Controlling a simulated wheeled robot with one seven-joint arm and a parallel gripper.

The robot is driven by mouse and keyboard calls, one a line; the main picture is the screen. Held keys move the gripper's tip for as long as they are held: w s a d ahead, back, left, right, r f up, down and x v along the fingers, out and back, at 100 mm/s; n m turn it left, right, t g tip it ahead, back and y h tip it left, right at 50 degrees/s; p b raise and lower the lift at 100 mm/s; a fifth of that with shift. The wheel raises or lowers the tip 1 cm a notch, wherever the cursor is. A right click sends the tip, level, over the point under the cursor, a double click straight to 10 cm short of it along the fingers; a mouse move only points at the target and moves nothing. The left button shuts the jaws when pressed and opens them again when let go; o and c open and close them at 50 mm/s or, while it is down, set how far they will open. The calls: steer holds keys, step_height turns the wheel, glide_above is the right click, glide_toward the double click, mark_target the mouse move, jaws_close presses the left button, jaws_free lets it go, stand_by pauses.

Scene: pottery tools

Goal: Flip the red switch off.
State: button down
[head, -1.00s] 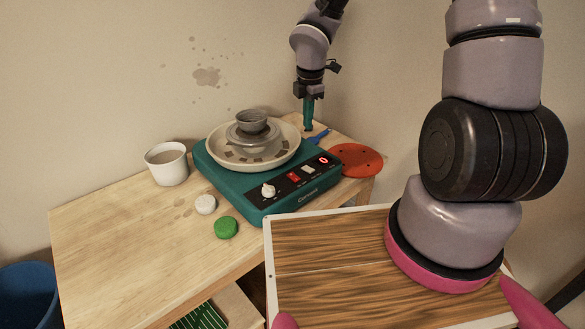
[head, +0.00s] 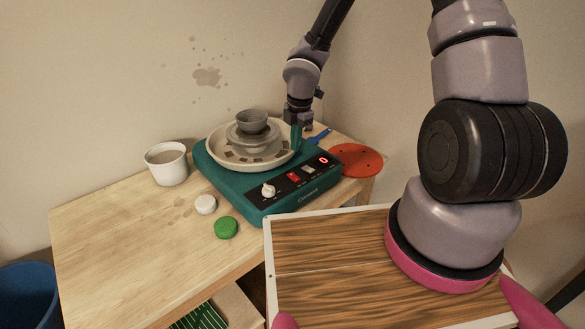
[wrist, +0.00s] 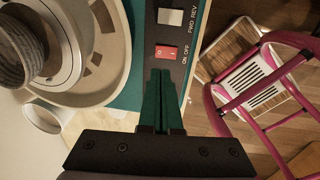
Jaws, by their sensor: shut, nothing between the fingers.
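The red switch (head: 293,176) is a small rocker on the black front panel of the teal pottery wheel (head: 247,201). In the wrist view the red switch (wrist: 165,53) has ON and OFF printed beside it. My gripper (head: 297,148) is shut and empty, above the wheel's top behind the panel in the head view. In the wrist view its closed teal fingertips (wrist: 161,72) appear just below the red switch in the picture. I cannot tell whether they touch it.
A grey switch (wrist: 170,17) marked FWD REV sits beside the red one. A white knob (head: 268,190) and a red display (head: 323,160) share the panel. The wheel's basin (head: 222,150) holds a grey pot (head: 252,120). A red disc (head: 357,160) lies to the right.

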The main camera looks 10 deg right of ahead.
mark_target(292, 175)
steer(key=f, duration=0.6)
steer(key=w+f, duration=0.1)
steer(key=f, duration=0.3)
steer(key=shift+a, duration=0.3)
steer(key=shift+a+f, duration=0.1)
steer(key=shift+f, duration=0.1)
steer(key=shift+s+d+r, duration=0.15)
steer(key=shift+s+d, duration=0.35)
steer(key=shift+s, duration=0.15)
